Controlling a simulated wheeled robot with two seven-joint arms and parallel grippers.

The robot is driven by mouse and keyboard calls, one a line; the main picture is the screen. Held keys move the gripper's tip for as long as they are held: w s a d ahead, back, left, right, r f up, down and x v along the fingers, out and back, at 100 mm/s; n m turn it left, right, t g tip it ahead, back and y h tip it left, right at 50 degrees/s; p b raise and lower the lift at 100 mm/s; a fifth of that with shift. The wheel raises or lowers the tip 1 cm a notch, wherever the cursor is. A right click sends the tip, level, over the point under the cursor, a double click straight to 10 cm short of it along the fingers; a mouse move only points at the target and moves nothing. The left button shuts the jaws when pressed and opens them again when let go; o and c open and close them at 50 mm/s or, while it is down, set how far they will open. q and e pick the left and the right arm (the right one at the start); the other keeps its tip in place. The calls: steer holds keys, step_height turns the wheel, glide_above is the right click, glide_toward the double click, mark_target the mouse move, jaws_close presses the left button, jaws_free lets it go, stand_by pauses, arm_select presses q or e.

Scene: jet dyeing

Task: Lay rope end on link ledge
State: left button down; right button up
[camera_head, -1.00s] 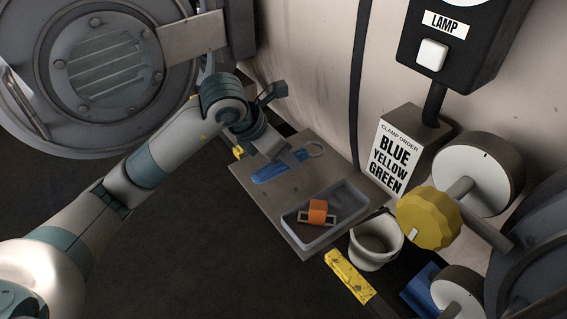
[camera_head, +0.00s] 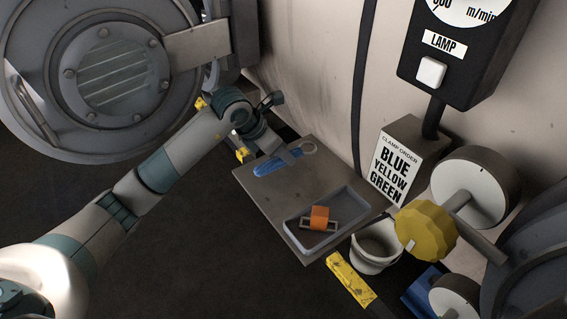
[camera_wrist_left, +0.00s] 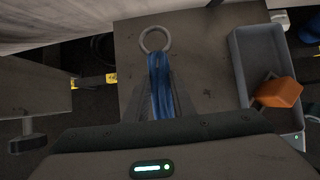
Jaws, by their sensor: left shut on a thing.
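A blue rope-like piece (camera_head: 268,168) with a pale metal ring (camera_head: 309,147) at one end shows over the far part of the grey board. My left gripper (camera_head: 290,155) is shut on it near the ring. In the left wrist view the blue piece (camera_wrist_left: 160,85) runs between the two fingers, and the ring (camera_wrist_left: 155,39) sticks out past the tips. I cannot tell whether it touches the board. I cannot make out a link ledge for certain. My right gripper is out of view.
The grey board (camera_head: 265,195) carries a grey tray (camera_head: 293,238) with an orange piece (camera_head: 319,217) on a metal link. A round machine door (camera_head: 60,110) is at the upper left.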

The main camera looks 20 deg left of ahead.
mark_target(283, 164)
arm_select(q)
steer(key=shift+f, duration=0.35)
steer(key=shift+f+p, duration=0.5)
steer(key=shift+f, duration=1.1)
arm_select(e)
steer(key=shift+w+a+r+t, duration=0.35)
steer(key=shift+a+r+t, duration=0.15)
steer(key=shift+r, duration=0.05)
arm_select(q)
steer(key=c, duration=1.5)
jaws_free()
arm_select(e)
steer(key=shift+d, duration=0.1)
